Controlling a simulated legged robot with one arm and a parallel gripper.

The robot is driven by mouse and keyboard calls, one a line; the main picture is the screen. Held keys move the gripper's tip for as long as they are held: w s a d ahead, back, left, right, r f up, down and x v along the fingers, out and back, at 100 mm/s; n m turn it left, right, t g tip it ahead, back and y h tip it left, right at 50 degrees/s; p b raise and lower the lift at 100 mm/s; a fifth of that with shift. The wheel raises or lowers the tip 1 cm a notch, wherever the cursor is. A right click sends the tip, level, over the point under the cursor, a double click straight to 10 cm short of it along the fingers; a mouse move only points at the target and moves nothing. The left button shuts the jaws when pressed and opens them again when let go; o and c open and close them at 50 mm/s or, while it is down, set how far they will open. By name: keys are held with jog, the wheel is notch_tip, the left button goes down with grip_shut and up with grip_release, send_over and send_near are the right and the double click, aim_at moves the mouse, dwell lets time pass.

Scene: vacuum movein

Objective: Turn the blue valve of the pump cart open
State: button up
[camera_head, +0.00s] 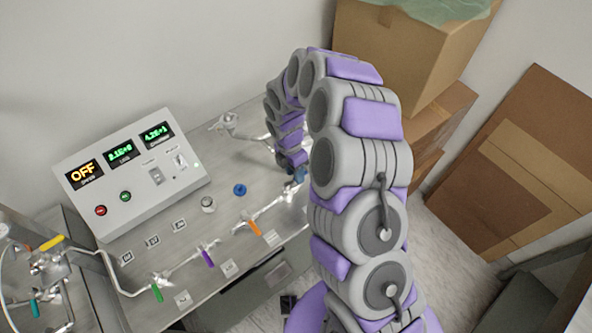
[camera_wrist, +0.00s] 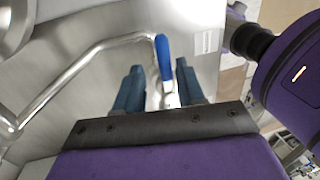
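The blue valve handle (camera_wrist: 163,58) shows in the wrist view as a narrow blue lever at the end of a bent metal pipe (camera_wrist: 85,60). My gripper (camera_wrist: 160,65) is open, with its two dark blue fingers on either side of the handle and its valve body. Gaps show between the fingers and the handle, so I see no grip on it. In the head view my gripper (camera_head: 295,176) is at the right part of the pump cart's metal top (camera_head: 215,225). Blue shows there, but I cannot tell handle from finger. My arm hides part of that area.
The cart carries a control box (camera_head: 130,172) reading OFF, an orange valve handle (camera_head: 250,225), a purple one (camera_head: 207,257), a green one (camera_head: 157,292) and a loose-looking blue knob (camera_head: 240,189). Cardboard boxes (camera_head: 405,55) stand behind my arm at the right.

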notch_tip(320, 180, up, 17)
jog(key=w+a, duration=0.2)
jog(key=w, duration=0.1)
jog(key=shift+p, duration=0.45)
jog(key=shift+a, duration=0.2)
jog(key=shift+d, duration=0.1)
